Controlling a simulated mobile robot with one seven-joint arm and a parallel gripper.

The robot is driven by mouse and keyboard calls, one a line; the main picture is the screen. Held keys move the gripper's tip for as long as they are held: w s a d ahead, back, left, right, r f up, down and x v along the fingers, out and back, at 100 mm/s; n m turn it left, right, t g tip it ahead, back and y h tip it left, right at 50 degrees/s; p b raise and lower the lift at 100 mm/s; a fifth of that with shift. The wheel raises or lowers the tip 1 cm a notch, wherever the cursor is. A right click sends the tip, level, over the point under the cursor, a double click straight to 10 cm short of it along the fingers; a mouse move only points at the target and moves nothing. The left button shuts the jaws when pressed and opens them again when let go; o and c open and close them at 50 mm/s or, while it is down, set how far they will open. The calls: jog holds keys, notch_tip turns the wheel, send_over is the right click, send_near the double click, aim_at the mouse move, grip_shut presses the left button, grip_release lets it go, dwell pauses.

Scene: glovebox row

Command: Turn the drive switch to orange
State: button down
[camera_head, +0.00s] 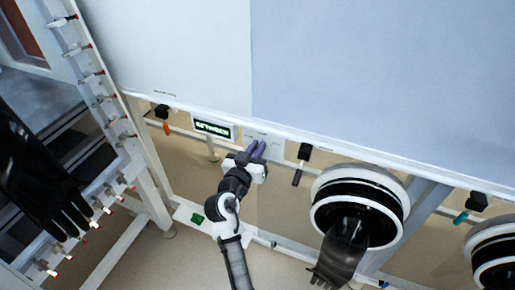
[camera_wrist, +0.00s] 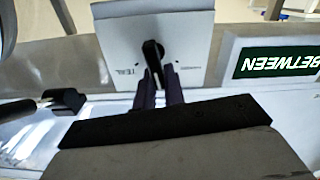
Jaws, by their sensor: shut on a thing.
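The drive switch is a black knob (camera_wrist: 152,50) on a light plate (camera_wrist: 185,25), seen upside down in the wrist view. Small lettering sits on either side of the knob, too small to read surely. My gripper (camera_wrist: 161,82) is shut on the knob, its two dark fingers at the knob's near end. In the head view my gripper (camera_head: 256,150) reaches up to the plate (camera_head: 270,137), and the knob is hidden there. A display (camera_wrist: 278,61) beside the plate reads BETWEEN in pale letters; it also shows in the head view (camera_head: 213,129).
A black fitting with an orange handle (camera_head: 166,128) hangs left of the display. Another with a dark handle (camera_head: 298,176) hangs right of my gripper. A round glove port (camera_head: 385,185) with a hanging glove stands further right. A green object (camera_head: 197,218) lies low on a white ledge.

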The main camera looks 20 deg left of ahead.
jog(key=shift+a+f+n, duration=0.1)
jog(key=shift+a+n, duration=0.1)
jog(key=shift+n, duration=0.8)
jog(key=shift+a+f+n, duration=0.1)
jog(key=shift+a+n, duration=0.05)
jog(key=shift+n, duration=0.85)
jog(key=c, duration=1.5)
grip_release()
jog(key=shift+s+a+b, duration=0.15)
jog(key=shift+s+b, duration=0.7)
jog(key=shift+s, duration=2.6)
jog(key=shift+s+a+b, duration=0.1)
jog(key=shift+s+b, duration=0.7)
jog(key=shift+s, duration=2.65)
